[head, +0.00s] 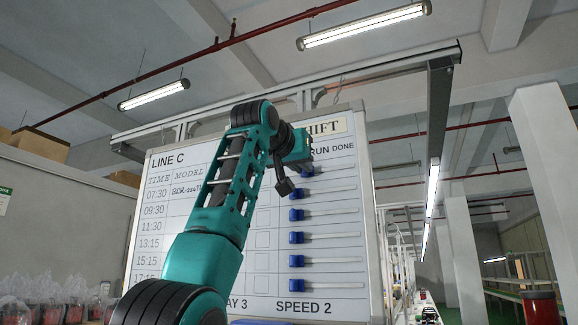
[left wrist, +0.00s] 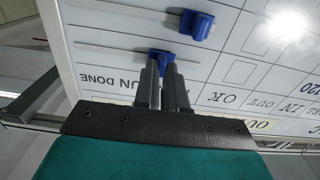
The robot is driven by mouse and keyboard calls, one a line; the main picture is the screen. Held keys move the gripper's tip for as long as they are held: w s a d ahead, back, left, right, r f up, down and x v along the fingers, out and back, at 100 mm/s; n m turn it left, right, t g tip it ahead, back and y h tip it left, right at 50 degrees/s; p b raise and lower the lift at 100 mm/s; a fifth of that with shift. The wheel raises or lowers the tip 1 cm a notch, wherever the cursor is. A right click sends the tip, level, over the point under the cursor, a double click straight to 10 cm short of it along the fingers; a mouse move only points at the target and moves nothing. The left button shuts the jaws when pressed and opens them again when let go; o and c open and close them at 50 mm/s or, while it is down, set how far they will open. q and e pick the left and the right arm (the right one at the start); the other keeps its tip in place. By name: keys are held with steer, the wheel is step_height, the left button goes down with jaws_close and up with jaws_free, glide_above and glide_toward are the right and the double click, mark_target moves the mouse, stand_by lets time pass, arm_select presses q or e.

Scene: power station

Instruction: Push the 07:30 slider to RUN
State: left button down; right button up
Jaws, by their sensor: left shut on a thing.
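The 07:30 slider is the top blue knob (head: 308,171) on the white LINE C board (head: 300,305), partly hidden by my left gripper (head: 301,164) in the head view. It sits a little right of the blue knobs below it, near the left end of the RUN heading (head: 321,151). The left wrist view is upside down; there my left gripper (left wrist: 163,68) is shut on this blue knob (left wrist: 155,55). The DONE heading (left wrist: 97,82) shows beside the fingers; part of RUN is hidden behind them. My right gripper is out of view.
Several other blue knobs (head: 296,215) stand in a column below, on their own tracks; the nearest (left wrist: 198,27) is close to my fingers. The track right of the held knob looks clear.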

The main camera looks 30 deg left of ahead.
arm_select(q)
steer(key=d, duration=0.3)
steer(key=shift+a, duration=0.1)
steer(key=c, duration=1.2)
jaws_free()
steer(key=s+b, duration=0.1)
steer(key=s, duration=0.3)
steer(key=s+b, duration=0.2)
steer(key=s, duration=0.2)
steer(key=s+b, duration=0.2)
steer(key=s, duration=0.3)
steer(key=shift+d, duration=0.35)
steer(key=shift+w, duration=0.1)
